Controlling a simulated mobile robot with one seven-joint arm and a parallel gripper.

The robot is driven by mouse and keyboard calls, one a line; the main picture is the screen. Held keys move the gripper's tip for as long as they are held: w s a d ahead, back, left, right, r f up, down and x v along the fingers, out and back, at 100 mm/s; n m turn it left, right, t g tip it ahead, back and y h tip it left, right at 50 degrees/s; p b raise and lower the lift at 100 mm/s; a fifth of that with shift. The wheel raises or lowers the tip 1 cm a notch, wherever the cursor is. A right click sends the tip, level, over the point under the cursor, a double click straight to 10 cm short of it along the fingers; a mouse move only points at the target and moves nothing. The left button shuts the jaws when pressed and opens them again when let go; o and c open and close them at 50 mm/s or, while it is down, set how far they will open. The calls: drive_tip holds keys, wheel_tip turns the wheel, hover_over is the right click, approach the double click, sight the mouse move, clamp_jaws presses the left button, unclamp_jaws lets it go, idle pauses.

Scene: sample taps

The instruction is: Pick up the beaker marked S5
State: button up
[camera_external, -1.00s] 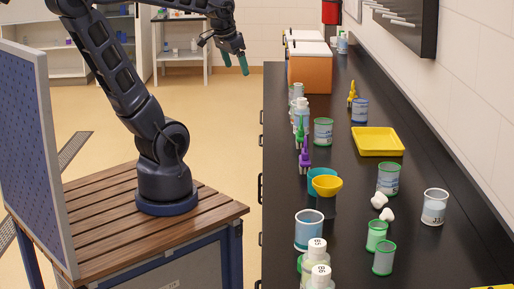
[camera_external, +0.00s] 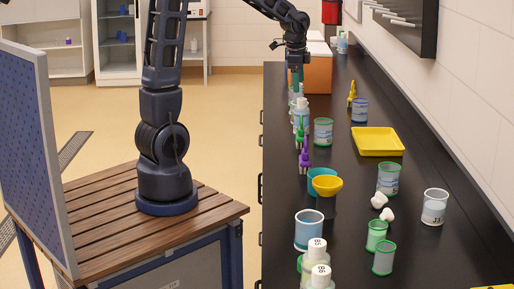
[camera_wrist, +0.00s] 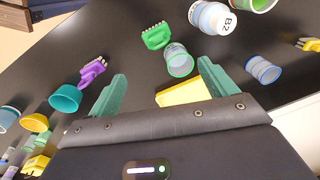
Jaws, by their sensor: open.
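No mark S5 can be read in either view, so I cannot tell which beaker it is. My gripper (camera_external: 296,78) is over the far left part of the bench, pointing down, its teal fingers open and empty. In the wrist view the fingers (camera_wrist: 162,74) are spread apart. A green-rimmed beaker (camera_wrist: 179,62) shows between and beyond them, its label too small to read. A blue-rimmed beaker (camera_wrist: 263,70) is to their right. Green-rimmed beakers (camera_external: 323,130) (camera_external: 388,179), a blue one (camera_external: 360,111) and a clear one marked J3 (camera_external: 434,208) stand on the bench.
A yellow tray (camera_external: 378,142), purple-handled (camera_external: 304,156) and green-handled items, and teal and yellow cups (camera_external: 327,186) share the black bench. An orange box (camera_external: 318,76) is behind my gripper. The wall bounds the right side.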

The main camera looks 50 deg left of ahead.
sight(323, 133)
drive_tip(key=w+d+f+m+g, duration=0.1)
drive_tip(key=w+d+f+m, duration=0.4)
drive_tip(key=w+f, duration=0.5)
drive_tip(key=f, duration=1.1)
drive_tip(key=shift+s+a+f, duration=0.25)
drive_tip(key=shift+s, duration=0.05)
drive_tip(key=c, duration=1.1)
drive_tip(key=shift+r, duration=0.2)
